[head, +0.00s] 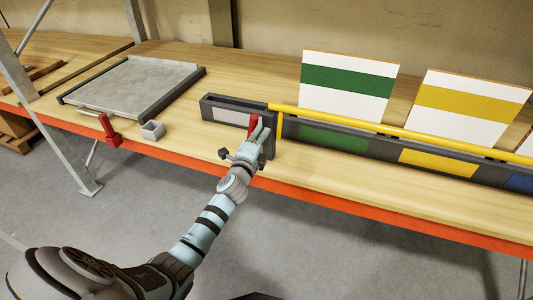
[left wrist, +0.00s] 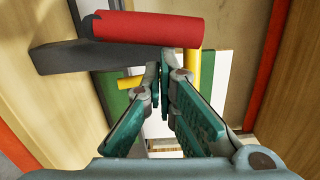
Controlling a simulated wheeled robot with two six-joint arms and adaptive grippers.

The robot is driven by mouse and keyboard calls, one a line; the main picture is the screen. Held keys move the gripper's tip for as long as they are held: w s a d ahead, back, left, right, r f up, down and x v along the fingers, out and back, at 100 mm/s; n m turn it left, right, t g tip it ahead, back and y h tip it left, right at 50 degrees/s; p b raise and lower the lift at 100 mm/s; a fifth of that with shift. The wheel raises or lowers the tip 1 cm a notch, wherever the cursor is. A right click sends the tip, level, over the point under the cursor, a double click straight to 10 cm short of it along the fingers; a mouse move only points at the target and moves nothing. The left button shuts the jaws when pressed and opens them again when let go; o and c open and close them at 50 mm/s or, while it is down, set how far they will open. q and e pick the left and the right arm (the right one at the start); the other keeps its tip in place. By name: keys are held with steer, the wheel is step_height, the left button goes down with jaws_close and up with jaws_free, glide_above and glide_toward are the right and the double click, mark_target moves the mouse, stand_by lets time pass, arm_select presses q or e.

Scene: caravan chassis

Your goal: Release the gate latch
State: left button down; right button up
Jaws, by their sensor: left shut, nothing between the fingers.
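A red latch handle (head: 252,124) stands at the end of a dark grey block (head: 222,112) on the workbench, beside the yellow gate bar (head: 400,136). In the left wrist view the red handle (left wrist: 150,29) lies across the top, just beyond my fingertips, and the yellow bar (left wrist: 207,70) shows behind. My left gripper (head: 259,131) is at the handle in the head view and partly covers it. In the left wrist view my left gripper (left wrist: 161,72) is shut with nothing held. I cannot tell whether it touches the handle. My right gripper is out of view.
Striped boards, green (head: 347,83) and yellow (head: 468,98), stand behind the bar. At left are a grey tray (head: 130,82), another red handle (head: 109,129) and a small grey box (head: 152,130). The orange bench edge (head: 340,208) runs along the front.

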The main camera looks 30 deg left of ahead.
arm_select(q)
steer(key=shift+a+r+n, duration=0.1)
steer(key=shift+n, duration=0.2)
stand_by(0.4)
steer(key=s+d, duration=0.6)
steer(key=s, duration=0.4)
steer(key=shift+f+p, duration=0.2)
steer(key=shift+p, duration=0.15)
steer(key=shift+d, duration=0.1)
